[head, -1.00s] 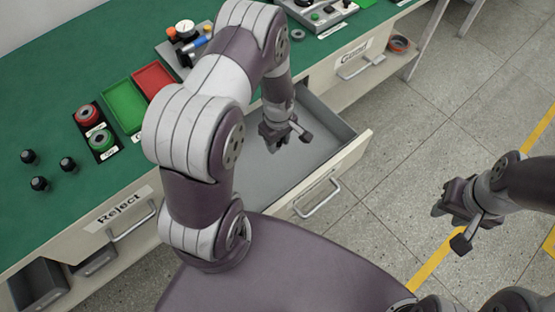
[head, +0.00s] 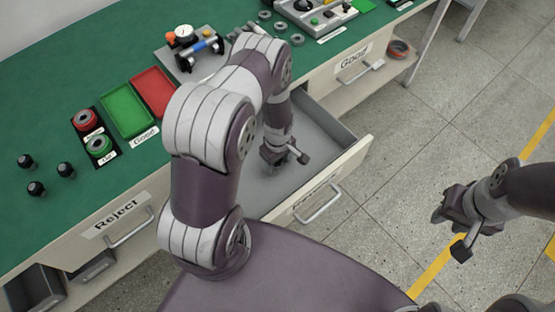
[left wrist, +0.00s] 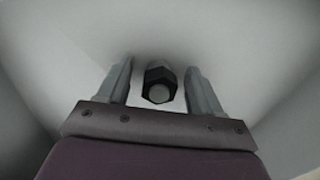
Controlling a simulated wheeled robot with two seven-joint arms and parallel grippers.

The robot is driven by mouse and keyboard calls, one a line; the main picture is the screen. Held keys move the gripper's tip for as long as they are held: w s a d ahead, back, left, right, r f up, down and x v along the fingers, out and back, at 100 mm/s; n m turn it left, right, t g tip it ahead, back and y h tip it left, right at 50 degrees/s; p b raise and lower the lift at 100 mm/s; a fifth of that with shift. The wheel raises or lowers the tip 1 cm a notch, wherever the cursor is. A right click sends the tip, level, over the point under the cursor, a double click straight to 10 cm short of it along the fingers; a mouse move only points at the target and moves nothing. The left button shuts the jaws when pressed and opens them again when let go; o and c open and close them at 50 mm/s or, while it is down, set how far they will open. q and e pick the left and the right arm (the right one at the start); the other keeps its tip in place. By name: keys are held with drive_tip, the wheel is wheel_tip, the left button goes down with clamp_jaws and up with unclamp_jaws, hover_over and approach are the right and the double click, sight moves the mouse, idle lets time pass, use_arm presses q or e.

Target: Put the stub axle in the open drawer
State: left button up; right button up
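The stub axle (left wrist: 159,84), a small black hexagonal piece with a grey round end, shows between my left gripper's fingers in the left wrist view. A gap shows on each side of it, and the pale drawer interior is behind it. My left gripper (left wrist: 160,88) is open. In the head view, the left gripper (head: 280,160) hangs inside the open drawer (head: 338,166), and the stub axle cannot be made out there. Whether the axle touches the drawer floor is hard to tell. My right gripper (head: 450,220) is over the floor at the right, its fingers unclear.
Three small black pieces (head: 65,169) stand on the green bench top (head: 75,110) at the left. Green (head: 127,108) and red (head: 153,83) trays and a fixture (head: 190,50) sit farther back. The Reject (head: 115,215) and Good (head: 352,60) drawers are closed.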

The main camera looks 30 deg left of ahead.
use_arm(q)
drive_tip(key=shift+r, duration=0.4)
drive_tip(key=s+d+r+m, duration=0.1)
drive_tip(key=r+m, duration=0.2)
drive_tip(key=r, duration=0.5)
drive_tip(key=s+d+r+m+p, duration=0.1)
drive_tip(key=r+m, duration=0.2)
drive_tip(key=r, duration=0.5)
drive_tip(key=s+d+r+m, duration=0.2)
drive_tip(key=r, duration=0.6)
drive_tip(key=s+d+r+m+t, duration=0.1)
drive_tip(key=s+r+m, duration=0.2)
drive_tip(key=s+m, duration=0.2)
drive_tip(key=shift+r+m, duration=0.3)
drive_tip(key=shift+r, duration=0.05)
